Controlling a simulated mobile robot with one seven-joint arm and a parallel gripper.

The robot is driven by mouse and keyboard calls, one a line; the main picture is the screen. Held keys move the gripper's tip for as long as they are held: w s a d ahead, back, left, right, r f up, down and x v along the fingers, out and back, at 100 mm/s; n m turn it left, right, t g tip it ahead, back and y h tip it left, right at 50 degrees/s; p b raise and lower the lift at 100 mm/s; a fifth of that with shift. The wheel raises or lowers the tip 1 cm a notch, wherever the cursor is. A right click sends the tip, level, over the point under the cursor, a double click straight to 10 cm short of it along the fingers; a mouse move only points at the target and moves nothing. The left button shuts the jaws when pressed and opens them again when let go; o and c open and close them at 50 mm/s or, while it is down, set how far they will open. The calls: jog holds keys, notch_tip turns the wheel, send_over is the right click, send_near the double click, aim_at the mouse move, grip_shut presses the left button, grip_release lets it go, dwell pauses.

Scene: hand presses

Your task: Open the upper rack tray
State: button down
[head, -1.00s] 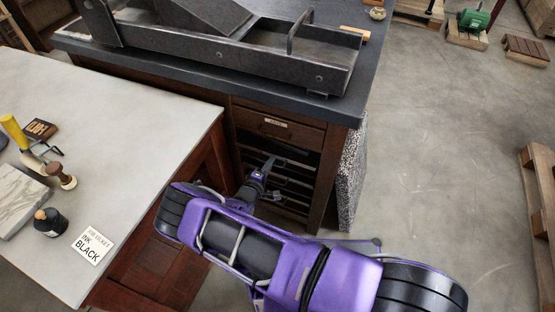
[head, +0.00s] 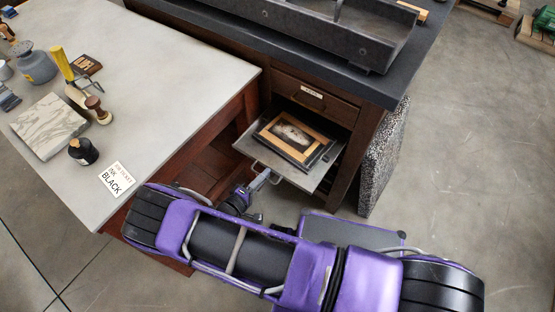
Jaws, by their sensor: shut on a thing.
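The upper rack tray (head: 319,183) is a grey metal sheet pulled well out from the cabinet, below a labelled drawer. A wood-framed block with an oval picture (head: 295,132) lies on it. My gripper (head: 265,178) is shut on the tray's handle at its front left corner. The fingertips and handle are small, and my purple arm fills the foreground. The tray's rear end is inside the dark cabinet opening, and the lower trays are hidden behind it.
The closed drawer (head: 315,97) sits just above the tray. A pale-topped table (head: 180,90) with an ink bottle (head: 83,151) and tools stands close at left. A speckled slab (head: 385,158) leans at the cabinet's right.

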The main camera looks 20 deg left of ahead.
jog(key=f+b+v, duration=0.2)
jog(key=v, duration=0.8)
jog(key=shift+s, duration=0.25)
jog(key=shift+a, duration=0.1)
jog(key=c, duration=1)
grip_release()
jog(key=shift+o, duration=0.2)
